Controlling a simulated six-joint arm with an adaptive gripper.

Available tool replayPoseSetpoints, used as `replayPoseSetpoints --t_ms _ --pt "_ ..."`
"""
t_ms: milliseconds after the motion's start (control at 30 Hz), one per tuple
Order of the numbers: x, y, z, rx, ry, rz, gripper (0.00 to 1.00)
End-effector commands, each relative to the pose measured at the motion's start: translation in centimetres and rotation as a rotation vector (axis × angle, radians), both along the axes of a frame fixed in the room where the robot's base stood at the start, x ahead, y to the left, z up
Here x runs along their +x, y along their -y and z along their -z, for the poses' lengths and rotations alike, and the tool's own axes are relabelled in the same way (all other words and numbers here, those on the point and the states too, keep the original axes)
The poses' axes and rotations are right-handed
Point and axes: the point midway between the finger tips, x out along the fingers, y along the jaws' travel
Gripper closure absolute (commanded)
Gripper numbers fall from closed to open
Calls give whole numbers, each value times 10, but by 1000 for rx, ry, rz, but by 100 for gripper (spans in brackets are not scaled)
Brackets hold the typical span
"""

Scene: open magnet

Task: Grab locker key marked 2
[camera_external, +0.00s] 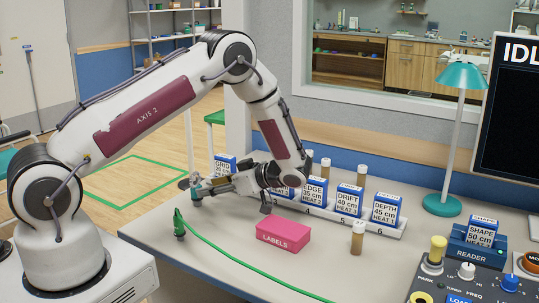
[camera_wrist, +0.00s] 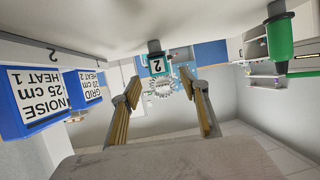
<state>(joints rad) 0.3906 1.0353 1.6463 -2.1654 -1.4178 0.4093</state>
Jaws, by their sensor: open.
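The teal key tag marked 2 (camera_wrist: 157,66) shows in the wrist view, with a dark cap at one end and a pale jagged part at the other. It lies in line with the gap between the fingers of my open gripper (camera_wrist: 161,88). I cannot tell whether any finger touches it. In the external view my gripper (camera_external: 210,187) is low over the table's far left part, pointing left. A small teal piece (camera_external: 195,182) shows at its fingertips; the number is too small to read there.
Blue labelled boxes (camera_external: 349,200) stand in a numbered white rack to the right, some partly hidden by my wrist. A pink LABELS box (camera_external: 283,234) stands in front. A green-handled tool (camera_external: 179,225) with a green cable is near my gripper.

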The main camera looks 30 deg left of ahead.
Motion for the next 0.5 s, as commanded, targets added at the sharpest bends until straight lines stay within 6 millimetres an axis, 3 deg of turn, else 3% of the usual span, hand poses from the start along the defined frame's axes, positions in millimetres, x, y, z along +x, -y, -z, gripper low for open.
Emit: replayPoseSetpoints --t_ms 300,500 --pt "-1 -32 12 0 -1 -1 56" --pt "-1 -39 15 0 0 1 56"
